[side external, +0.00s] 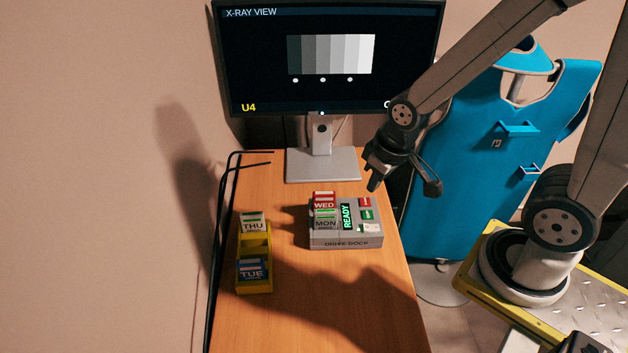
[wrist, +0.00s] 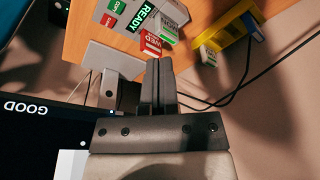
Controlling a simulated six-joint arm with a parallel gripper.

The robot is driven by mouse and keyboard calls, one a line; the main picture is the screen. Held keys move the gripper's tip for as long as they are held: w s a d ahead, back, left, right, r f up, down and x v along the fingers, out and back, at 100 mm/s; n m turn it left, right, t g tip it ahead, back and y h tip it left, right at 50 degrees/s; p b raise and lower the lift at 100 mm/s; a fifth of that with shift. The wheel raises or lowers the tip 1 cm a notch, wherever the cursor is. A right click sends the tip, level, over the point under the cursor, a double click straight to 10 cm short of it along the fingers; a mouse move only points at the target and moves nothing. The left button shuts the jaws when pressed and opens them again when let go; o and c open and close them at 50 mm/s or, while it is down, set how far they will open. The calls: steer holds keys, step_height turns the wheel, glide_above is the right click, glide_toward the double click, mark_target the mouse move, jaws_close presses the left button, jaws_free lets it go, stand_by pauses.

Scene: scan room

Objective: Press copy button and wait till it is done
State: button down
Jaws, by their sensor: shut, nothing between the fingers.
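The grey drive dock (side external: 319,242) stands on the desk. It holds a red WED cartridge (side external: 324,198) and a green-labelled MON cartridge (side external: 325,222). Its display (side external: 346,216) reads READY in green. To the right of the display are a red button (side external: 365,202), a green button (side external: 367,215) and a pale button (side external: 372,227). In the wrist view the green button (wrist: 117,5) seems to be marked COPY. My gripper (side external: 373,186) is shut and empty, above and behind the dock's right side, apart from the buttons. Its closed fingers show in the wrist view (wrist: 158,66).
A yellow holder (side external: 255,285) with THU (side external: 253,224) and TUE (side external: 252,270) cartridges stands left of the dock. The monitor (side external: 265,85) behind shows X-RAY VIEW, a grey scale and U4; GOOD shows in the wrist view. Black cables run along the desk's left edge. The front desk is clear.

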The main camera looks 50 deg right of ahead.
steer(key=shift+d, duration=0.1)
stand_by(0.6)
steer(key=n+t+y, duration=0.4)
steer(key=n+t, duration=0.2)
steer(key=n, duration=0.8)
glide_above(371, 214)
step_height(371, 214, down, 8)
steer(key=shift+f, duration=0.25)
steer(key=shift+f, duration=4.2)
